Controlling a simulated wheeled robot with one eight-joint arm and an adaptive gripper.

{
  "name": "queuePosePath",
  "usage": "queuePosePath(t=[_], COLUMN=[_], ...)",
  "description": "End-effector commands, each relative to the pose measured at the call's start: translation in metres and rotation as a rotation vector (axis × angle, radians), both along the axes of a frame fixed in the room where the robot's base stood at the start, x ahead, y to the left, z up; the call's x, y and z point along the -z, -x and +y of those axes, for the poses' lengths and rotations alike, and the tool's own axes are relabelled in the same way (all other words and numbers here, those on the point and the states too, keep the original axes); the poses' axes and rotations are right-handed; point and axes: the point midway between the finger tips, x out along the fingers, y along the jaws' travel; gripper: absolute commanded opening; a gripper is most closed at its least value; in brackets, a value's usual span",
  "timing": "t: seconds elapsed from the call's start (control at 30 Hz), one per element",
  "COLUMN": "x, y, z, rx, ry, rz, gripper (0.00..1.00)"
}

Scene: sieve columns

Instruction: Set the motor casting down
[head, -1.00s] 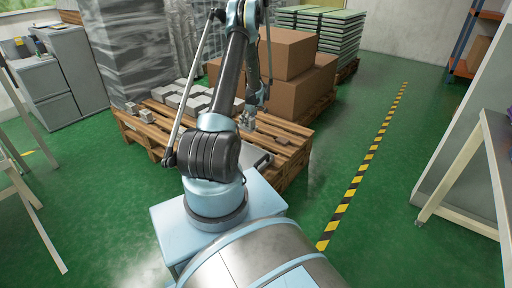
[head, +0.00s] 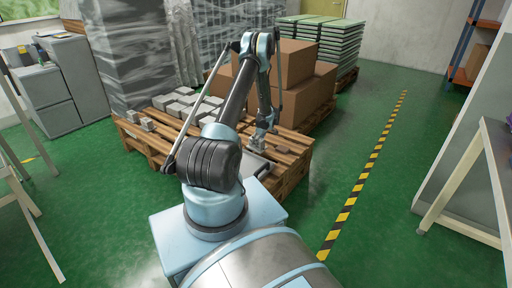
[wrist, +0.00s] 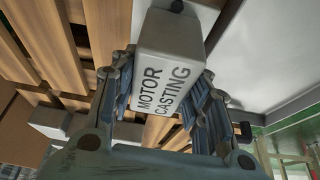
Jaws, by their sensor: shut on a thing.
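The motor casting (wrist: 172,38) is a pale grey block with "MOTOR CASTING" printed on it. In the wrist view it sits between the two blue-grey fingers of my gripper (wrist: 163,88), which is shut on it. In the head view my gripper (head: 261,136) is over the right part of the wooden pallet (head: 288,150), near a flat grey tray-like surface (head: 257,168). In the wrist view a pale flat surface (wrist: 262,60) lies to the right of the casting, with wooden slats to the left. Whether the casting touches anything below is hidden.
Several grey blocks (head: 190,101) stand on the pallet's back left. Cardboard boxes (head: 305,92) stand behind my gripper. A small dark brown piece (head: 281,148) lies on the slats.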

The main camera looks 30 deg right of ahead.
Motion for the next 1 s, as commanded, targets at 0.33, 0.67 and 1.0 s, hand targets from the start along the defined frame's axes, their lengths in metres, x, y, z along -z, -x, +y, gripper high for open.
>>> queuePosePath(t=[0.33,0.67,1.0], x=[0.033,0.035,0.034], y=[0.0,0.0,0.0], z=[0.0,0.0,0.0], rx=[0.0,0.001,0.001], ry=[0.0,0.0,0.0], rz=[0.0,0.0,0.0], gripper=[0.0,0.47,0.63])
